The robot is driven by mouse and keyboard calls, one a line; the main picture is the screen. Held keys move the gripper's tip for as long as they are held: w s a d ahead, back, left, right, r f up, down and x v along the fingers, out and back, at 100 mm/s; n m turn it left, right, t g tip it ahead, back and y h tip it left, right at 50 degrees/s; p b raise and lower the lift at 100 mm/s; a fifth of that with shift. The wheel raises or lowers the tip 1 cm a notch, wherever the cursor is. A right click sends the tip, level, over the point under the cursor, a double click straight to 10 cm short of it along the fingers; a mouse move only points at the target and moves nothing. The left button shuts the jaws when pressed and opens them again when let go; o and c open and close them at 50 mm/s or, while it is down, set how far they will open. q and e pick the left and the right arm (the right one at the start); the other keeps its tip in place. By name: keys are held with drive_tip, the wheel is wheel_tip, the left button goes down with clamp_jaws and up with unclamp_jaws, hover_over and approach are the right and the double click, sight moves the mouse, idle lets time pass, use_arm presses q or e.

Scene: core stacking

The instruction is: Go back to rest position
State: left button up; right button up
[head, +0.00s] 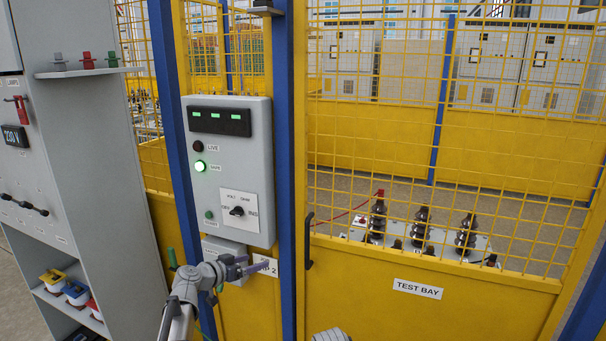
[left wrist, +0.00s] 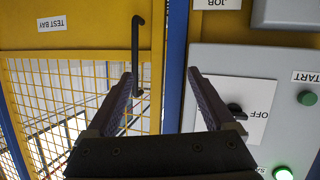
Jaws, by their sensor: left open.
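That view is upside down. The box's rotary switch (head: 237,211) is above the gripper in the head view and beside one finger in the left wrist view (left wrist: 236,110). My right gripper is not seen; only a small grey rounded part shows at the bottom edge.
A yellow mesh gate marked TEST BAY (head: 418,289) with a black handle (head: 308,241) stands right of the box. Blue posts (head: 286,180) flank the box. A grey cabinet (head: 88,160) with shelves stands at left. A green SAFE lamp (head: 200,166) is lit.

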use_arm(q)
drive_tip(key=s+d+f+g+y, duration=0.1)
drive_tip(key=s+d+f+g, duration=0.5)
drive_tip(key=s, duration=0.4)
drive_tip(key=s+a+f+n+g+y, duration=0.2)
drive_tip(key=s+f+n+y, duration=0.15)
drive_tip(key=s, duration=0.55)
drive_tip(key=s+a+f+n+g+y, duration=0.25)
drive_tip(key=s+f, duration=0.25)
drive_tip(key=s, duration=0.4)
drive_tip(key=s+d+m+g+y, duration=0.1)
drive_tip(key=s+d+m, duration=0.3)
drive_tip(key=d, duration=0.6)
drive_tip(key=shift+s+d+f+y, duration=0.2)
drive_tip(key=shift+s+d+y, duration=0.1)
drive_tip(key=shift+s+y, duration=0.65)
drive_tip(key=shift+s+h, duration=0.1)
drive_tip(key=shift+h, duration=0.15)
